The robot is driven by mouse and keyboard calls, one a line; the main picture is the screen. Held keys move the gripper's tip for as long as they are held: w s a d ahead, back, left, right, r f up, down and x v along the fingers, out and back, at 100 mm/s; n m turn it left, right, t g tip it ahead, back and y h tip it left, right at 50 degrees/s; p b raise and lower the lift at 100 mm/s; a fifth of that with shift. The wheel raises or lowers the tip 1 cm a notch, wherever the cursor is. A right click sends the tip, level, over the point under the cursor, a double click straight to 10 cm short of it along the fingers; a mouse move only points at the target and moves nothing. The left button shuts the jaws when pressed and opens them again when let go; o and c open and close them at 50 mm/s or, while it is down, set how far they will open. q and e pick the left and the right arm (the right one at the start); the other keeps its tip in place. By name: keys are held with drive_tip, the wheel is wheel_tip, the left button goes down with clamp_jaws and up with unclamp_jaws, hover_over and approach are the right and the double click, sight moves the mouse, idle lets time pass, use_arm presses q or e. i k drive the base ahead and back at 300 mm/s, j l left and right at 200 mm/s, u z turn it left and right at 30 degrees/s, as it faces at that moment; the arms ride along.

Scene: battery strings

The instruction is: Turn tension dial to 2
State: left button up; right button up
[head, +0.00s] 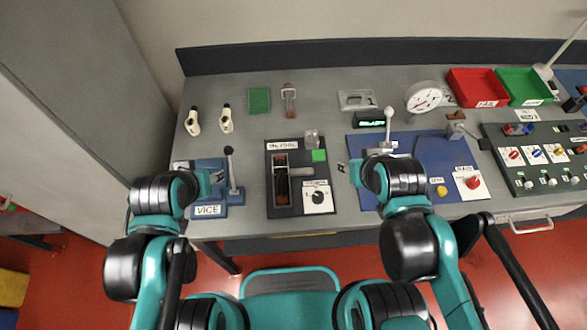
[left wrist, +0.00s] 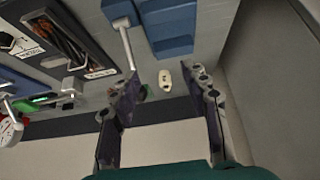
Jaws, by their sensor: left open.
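The tension dial (head: 318,197) is a dark round knob on a white plate with markings, at the lower right of a black panel (head: 273,200) on the bench. The number its pointer faces is too small to read. The dial's white plate also shows at the upper left of the left wrist view (left wrist: 17,42). My left gripper (head: 217,176) is over the blue vice, left of the black panel and apart from the dial. In the left wrist view its two fingers (left wrist: 169,75) are spread with nothing between them. My right gripper (head: 352,171) is right of the dial, beside the blue panel; its finger gap is unclear.
The blue vice (head: 209,212) with an upright lever (head: 231,172) stands between my left gripper and the black panel. A blue panel with a lever (head: 388,125) stands to the right.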

sight(318, 196)
drive_tip(key=j+z, duration=0.25)
drive_tip(key=z, duration=0.15)
drive_tip(key=j+z, duration=0.2)
drive_tip(key=z, duration=0.2)
drive_tip(key=k+j+z, duration=0.1)
drive_tip(key=z, duration=0.3)
drive_tip(key=j, duration=0.1)
